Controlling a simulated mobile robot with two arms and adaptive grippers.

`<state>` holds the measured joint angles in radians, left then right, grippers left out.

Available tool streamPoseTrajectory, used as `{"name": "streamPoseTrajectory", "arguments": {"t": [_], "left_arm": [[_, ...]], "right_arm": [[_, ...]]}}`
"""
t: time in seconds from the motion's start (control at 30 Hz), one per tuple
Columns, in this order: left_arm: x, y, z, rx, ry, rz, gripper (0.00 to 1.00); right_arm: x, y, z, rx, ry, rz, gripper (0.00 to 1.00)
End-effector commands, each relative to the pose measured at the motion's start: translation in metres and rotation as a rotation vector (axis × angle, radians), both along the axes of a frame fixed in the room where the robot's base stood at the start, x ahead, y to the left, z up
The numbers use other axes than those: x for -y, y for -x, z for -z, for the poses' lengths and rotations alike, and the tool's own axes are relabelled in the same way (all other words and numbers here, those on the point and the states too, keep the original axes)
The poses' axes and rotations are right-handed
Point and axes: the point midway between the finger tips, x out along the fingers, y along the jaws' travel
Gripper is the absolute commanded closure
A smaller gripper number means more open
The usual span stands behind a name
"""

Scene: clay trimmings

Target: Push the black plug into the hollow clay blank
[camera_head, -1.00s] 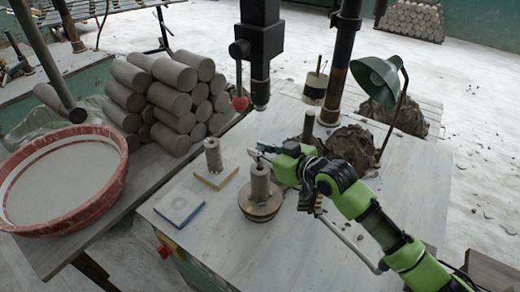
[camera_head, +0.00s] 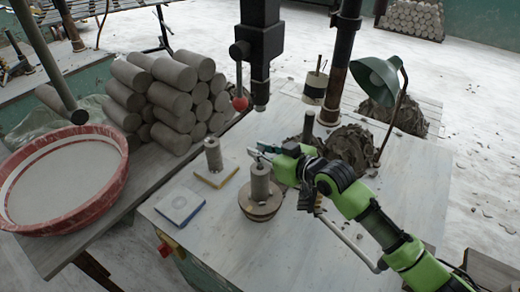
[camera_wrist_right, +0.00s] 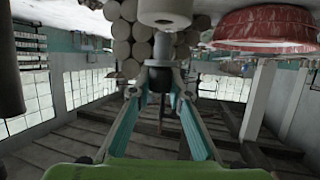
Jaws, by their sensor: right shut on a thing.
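The hollow clay blank (camera_head: 260,181) is a grey upright cylinder on a round wooden base on the table. Its end shows at the top of the right wrist view (camera_wrist_right: 165,14), which looks upside down. My right gripper (camera_head: 258,150) is just over the blank's top, shut on the black plug (camera_wrist_right: 158,78). The plug's dark body is between the fingertips, and a narrower stem points toward the blank's end. I cannot tell whether the stem has entered the hole. My left gripper is not in view.
A press column (camera_head: 260,70) hangs behind. Stacked clay cylinders (camera_head: 168,98) and a red basin (camera_head: 118,188) stand left. A green lamp (camera_head: 378,75) and clay trimmings (camera_head: 350,145) lie behind my right arm.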

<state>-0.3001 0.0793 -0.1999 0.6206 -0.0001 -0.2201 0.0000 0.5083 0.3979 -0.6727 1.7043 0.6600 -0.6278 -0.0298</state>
Motion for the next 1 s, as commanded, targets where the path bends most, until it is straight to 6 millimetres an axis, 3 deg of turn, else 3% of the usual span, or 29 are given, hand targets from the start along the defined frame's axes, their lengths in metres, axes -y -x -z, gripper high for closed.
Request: {"name": "streamPoseTrajectory", "arguments": {"t": [1.0], "left_arm": [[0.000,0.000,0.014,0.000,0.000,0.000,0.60]], "right_arm": [[0.000,0.000,0.022,0.001,-0.001,0.000,1.00]]}}
